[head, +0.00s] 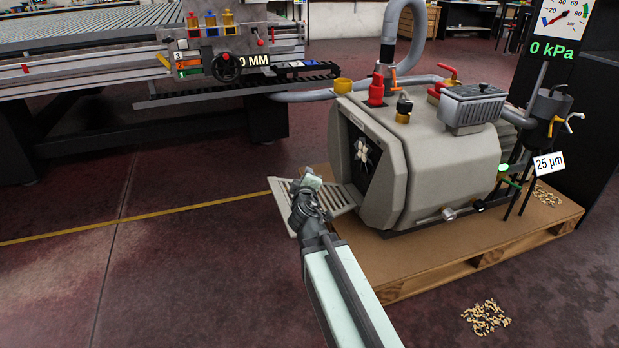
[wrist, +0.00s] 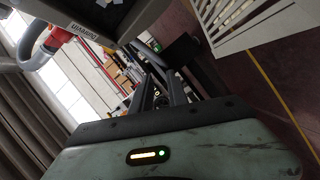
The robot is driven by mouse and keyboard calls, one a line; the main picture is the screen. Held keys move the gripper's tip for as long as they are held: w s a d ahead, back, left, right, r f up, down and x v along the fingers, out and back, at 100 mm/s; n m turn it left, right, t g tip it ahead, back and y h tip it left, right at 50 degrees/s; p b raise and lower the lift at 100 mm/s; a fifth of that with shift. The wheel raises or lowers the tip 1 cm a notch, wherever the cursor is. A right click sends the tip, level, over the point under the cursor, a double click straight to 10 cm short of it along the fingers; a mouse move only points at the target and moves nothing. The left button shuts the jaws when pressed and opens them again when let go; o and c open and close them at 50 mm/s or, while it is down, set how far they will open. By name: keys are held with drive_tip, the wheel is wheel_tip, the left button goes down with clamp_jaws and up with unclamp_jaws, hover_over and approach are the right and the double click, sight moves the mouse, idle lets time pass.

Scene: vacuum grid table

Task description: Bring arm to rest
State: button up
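My arm reaches up from the bottom of the head view, and my gripper (head: 308,188) is in front of the left end of the pump (head: 450,165). A pale slatted grille (head: 343,198) stands out from the pump's open end, partly hidden behind my gripper. The slatted grille (wrist: 240,22) also shows at the upper right of the wrist view. In the wrist view my gripper (wrist: 163,82) has dark fingers beyond the pale green wrist housing. I cannot tell whether the fingers are apart or touch the grille. No held object is clearly visible.
The pump stands on a wooden pallet (head: 480,262). A vacuum grid table (head: 90,35) with a valve panel (head: 225,60) is at the upper left. A grey hose (head: 310,96) runs to the pump. Small pieces (head: 486,318) lie on the floor. The left floor is open.

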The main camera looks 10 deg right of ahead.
drive_tip(key=s+d+r+m+g+h+p, duration=0.2)
drive_tip(key=s+d+r+m+g+p, duration=0.25)
drive_tip(key=d+r+p, duration=0.75)
drive_tip(key=s+a+f+m+g+y+p, duration=0.3)
drive_tip(key=s+a+f+g, duration=0.3)
drive_tip(key=s, duration=0.3)
drive_tip(key=s+a+f+m+g+y+p, duration=0.3)
drive_tip(key=s+a+f+g, duration=0.3)
drive_tip(key=s, duration=0.4)
wheel_tip(320, 180, up, 37)
drive_tip(key=p, duration=3.8)
drive_tip(key=shift+d+f+t+h, duration=0.15)
drive_tip(key=shift+t+h, duration=0.15)
drive_tip(key=shift+t, duration=0.15)
